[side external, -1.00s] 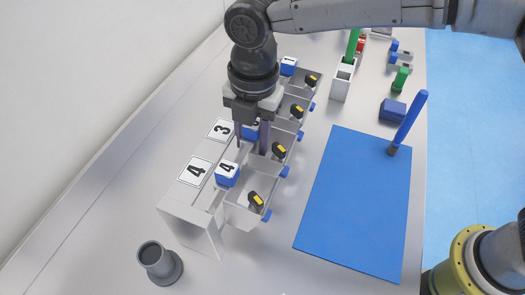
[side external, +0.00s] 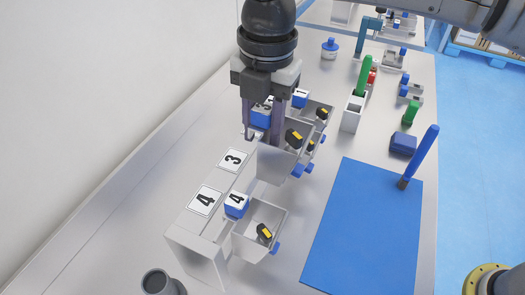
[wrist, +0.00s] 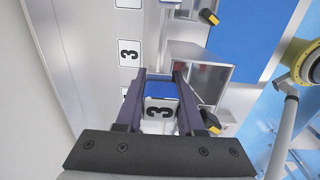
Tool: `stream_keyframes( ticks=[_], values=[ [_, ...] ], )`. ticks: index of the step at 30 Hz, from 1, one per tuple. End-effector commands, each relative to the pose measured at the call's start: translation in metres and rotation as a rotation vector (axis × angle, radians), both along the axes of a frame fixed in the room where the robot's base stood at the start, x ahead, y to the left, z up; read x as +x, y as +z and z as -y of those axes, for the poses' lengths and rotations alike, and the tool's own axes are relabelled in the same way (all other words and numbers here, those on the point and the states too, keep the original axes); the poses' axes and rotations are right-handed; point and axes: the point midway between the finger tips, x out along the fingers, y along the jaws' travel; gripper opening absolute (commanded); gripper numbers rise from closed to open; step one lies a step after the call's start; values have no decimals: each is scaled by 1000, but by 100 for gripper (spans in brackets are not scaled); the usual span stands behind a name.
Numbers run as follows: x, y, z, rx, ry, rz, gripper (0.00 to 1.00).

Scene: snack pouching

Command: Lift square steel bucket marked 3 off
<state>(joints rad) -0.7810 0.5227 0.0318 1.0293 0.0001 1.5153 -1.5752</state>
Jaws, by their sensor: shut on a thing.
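My gripper (side external: 262,138) is shut on the blue-and-white tab of the square steel bucket marked 3 (side external: 288,155), above the rack. In the wrist view the tab's 3 (wrist: 160,112) shows between the fingers of my gripper (wrist: 158,85), and the bucket's open steel box (wrist: 212,78) extends to the right. A yellow-and-black piece (side external: 293,138) shows at the bucket. The rack (side external: 205,238) has a bare place beside its 3 label (side external: 234,159). My fingers hide part of the tab.
The bucket marked 4 (side external: 258,226) hangs on the near end of the rack. Other buckets, one with a tab marked 1 (side external: 300,98), are behind. A blue mat (side external: 365,225) lies right, with a blue upright (side external: 419,157). A grey cup (side external: 160,283) stands in front.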

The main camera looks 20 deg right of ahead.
Motion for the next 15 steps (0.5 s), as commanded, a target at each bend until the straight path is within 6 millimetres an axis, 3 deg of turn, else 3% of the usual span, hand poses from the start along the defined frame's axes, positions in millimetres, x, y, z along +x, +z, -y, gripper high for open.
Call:
stream_keyframes(
  ticks=[1,6,15],
  values=[
    [1,15,-1,6,0,6,0],
    [1,51,-1,5,0,5,0],
    [0,79,0,2,0,2,0]
  ],
)
